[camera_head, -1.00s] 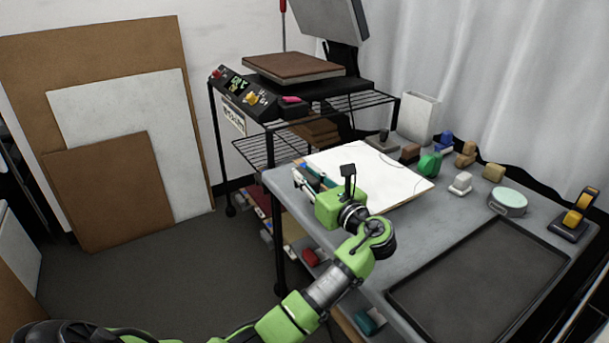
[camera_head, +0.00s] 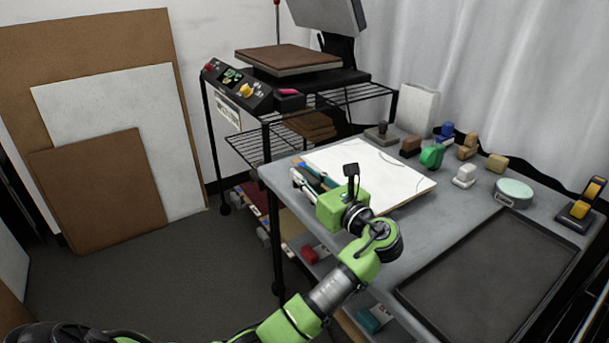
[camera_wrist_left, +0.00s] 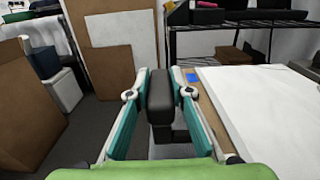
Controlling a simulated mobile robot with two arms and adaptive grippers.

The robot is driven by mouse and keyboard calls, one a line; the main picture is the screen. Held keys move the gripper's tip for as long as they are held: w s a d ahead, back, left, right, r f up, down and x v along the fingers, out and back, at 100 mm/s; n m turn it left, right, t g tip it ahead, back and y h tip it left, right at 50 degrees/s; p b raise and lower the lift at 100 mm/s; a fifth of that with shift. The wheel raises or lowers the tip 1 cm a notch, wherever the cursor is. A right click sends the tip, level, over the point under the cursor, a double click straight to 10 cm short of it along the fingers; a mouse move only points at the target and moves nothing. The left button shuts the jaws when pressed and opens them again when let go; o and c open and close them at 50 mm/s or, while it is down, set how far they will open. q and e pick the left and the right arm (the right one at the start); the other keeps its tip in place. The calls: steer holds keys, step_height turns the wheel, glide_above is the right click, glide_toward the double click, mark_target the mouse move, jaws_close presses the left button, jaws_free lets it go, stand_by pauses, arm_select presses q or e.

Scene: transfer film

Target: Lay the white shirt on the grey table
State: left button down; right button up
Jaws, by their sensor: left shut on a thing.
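A flat white piece (camera_head: 375,172), which looks like the white shirt, lies spread on the far left part of the grey table (camera_head: 425,230). Thin dark curved lines show near its edges. It also shows at the right of the left wrist view (camera_wrist_left: 265,105). My left gripper (camera_head: 304,183) is at the left edge of the table, close beside the white piece. In the left wrist view its teal-padded fingers (camera_wrist_left: 160,92) are closed on an upright black block (camera_wrist_left: 160,98). I cannot tell what the block is. My right gripper is not in view.
A dark tray (camera_head: 490,275) fills the table's near right. Several small blocks and a green thing (camera_head: 432,156) stand along its back, with a mint round tin (camera_head: 514,192). A heat press (camera_head: 290,65) stands on a black wire rack behind. Boards (camera_head: 100,190) lean on the wall.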

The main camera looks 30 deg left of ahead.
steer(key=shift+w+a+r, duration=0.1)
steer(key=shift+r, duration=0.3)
arm_select(q)
steer(key=shift+f, duration=1)
stand_by(0.4)
steer(key=c, duration=1.7)
jaws_free()
steer(key=shift+f, duration=0.1)
steer(key=v, duration=1.2)
